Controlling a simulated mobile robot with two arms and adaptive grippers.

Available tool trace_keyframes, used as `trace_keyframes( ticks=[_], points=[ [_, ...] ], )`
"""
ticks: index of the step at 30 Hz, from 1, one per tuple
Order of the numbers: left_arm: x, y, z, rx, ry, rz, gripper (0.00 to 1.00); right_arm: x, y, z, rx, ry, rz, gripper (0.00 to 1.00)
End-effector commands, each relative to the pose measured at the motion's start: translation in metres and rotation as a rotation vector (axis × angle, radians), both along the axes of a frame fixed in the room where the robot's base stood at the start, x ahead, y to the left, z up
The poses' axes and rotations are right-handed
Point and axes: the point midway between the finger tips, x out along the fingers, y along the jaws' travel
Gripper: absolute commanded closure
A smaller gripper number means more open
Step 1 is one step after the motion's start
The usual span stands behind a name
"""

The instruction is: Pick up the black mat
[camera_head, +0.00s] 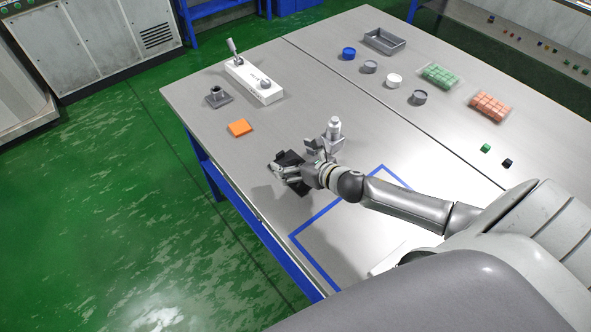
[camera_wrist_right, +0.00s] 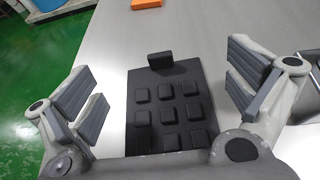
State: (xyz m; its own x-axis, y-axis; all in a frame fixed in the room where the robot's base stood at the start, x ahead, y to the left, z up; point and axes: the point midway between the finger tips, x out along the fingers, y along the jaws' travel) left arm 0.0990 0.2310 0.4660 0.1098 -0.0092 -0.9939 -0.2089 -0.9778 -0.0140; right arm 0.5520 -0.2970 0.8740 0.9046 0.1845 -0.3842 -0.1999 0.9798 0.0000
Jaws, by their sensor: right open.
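The black mat (camera_head: 304,187) lies flat on the grey table near its left edge, partly hidden by my right gripper in the head view. In the right wrist view the mat (camera_wrist_right: 165,92) is a dark rectangle with several raised square pads and a taller block at its far end. My right gripper (camera_head: 287,170) is over the mat with its fingers apart. In the wrist view the open fingers of the right gripper (camera_wrist_right: 165,95) stand on either side of the mat, with nothing between them gripped. My left gripper is not in view.
An orange square (camera_head: 239,128) lies beyond the mat. A white device (camera_head: 254,82) and a dark grey holder (camera_head: 218,98) stand farther back. A metallic object (camera_head: 334,128) stands close behind my right gripper. Blue tape (camera_head: 315,265) marks the front table area.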

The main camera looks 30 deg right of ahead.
Motion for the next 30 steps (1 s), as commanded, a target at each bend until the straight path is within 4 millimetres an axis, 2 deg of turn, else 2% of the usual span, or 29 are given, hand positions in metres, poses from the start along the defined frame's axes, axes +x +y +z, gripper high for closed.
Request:
trace_keyframes(
  ticks=[1, 4, 12, 16, 23, 26, 30],
  points=[
    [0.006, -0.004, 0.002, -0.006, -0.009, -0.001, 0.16, 0.003, 0.001, -0.001, 0.002, -0.001, -0.002, 0.00],
    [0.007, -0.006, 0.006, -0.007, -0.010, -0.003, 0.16, 0.012, 0.004, -0.005, 0.003, -0.001, -0.001, 0.00],
    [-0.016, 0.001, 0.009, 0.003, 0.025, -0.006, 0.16, 0.037, 0.009, -0.020, 0.001, -0.002, 0.000, 0.00],
    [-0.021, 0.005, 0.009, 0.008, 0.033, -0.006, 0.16, 0.042, 0.010, -0.022, 0.000, -0.001, 0.000, 0.00],
    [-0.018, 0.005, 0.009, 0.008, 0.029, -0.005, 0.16, 0.043, 0.010, -0.023, 0.001, -0.001, 0.001, 0.00],
    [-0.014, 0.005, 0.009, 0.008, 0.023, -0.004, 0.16, 0.043, 0.010, -0.023, 0.000, -0.001, 0.000, 0.09],
    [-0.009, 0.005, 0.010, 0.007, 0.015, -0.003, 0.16, 0.043, 0.010, -0.023, 0.000, -0.001, 0.000, 0.27]
  ],
)
